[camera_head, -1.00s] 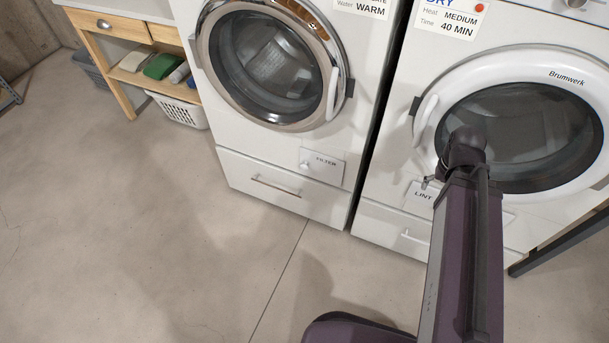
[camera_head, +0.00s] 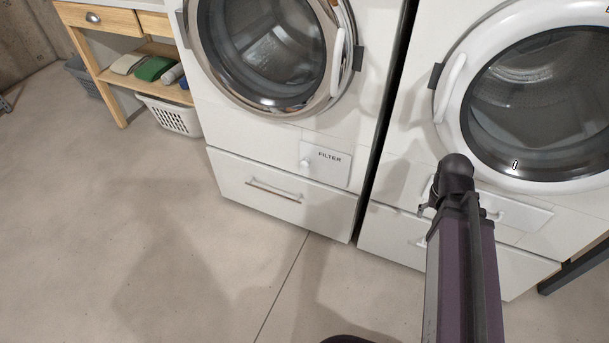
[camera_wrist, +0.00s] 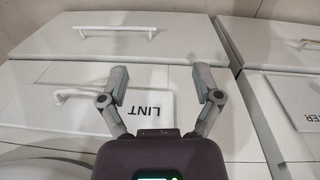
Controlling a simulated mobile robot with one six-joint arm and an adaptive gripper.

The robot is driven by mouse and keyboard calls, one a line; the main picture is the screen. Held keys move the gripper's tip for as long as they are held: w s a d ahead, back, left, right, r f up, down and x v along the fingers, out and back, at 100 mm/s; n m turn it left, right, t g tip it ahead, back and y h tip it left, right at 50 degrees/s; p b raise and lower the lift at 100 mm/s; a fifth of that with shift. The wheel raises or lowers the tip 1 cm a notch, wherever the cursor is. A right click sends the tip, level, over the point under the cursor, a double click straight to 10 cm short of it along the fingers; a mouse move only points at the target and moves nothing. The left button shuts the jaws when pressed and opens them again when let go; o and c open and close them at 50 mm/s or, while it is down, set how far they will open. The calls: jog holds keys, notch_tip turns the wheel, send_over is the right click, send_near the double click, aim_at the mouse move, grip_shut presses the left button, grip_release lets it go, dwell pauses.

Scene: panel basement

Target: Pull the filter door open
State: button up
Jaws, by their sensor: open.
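The filter door (camera_head: 325,163) is a small white panel marked FILTER low on the left machine, flush and closed, with a small white knob at its left. A corner of the filter door (camera_wrist: 297,100) shows at the right of the wrist view, its lettering upside down and cut off. My gripper (camera_wrist: 159,78) is open and empty in the wrist view, its two grey fingers apart in front of the LINT panel (camera_wrist: 140,106) of the right machine. In the head view my arm hides most of the gripper, to the right of the filter door.
The left machine's drawer (camera_head: 270,190) has a metal handle below the filter door. The round doors of the washer (camera_head: 265,50) and the dryer (camera_head: 540,100) are shut. A wooden table with a white basket (camera_head: 172,115) stands far left. The floor in front is clear.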

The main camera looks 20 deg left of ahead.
jog(key=w+a+f+t+h+b, duration=0.1)
jog(key=w+a+f+b, duration=0.25)
jog(key=f+b, duration=0.3)
jog(key=n+t+b, duration=0.1)
jog(key=t+b, duration=0.8)
jog(key=t, duration=0.3)
send_near(303, 165)
jog(key=v, duration=0.3)
jog(key=shift+a+h, duration=0.25)
jog(key=shift+h, duration=0.05)
jog(key=b+x, duration=0.5)
jog(key=x, duration=0.8)
jog(key=shift+w+d, duration=0.1)
jog(key=shift+w, duration=0.3)
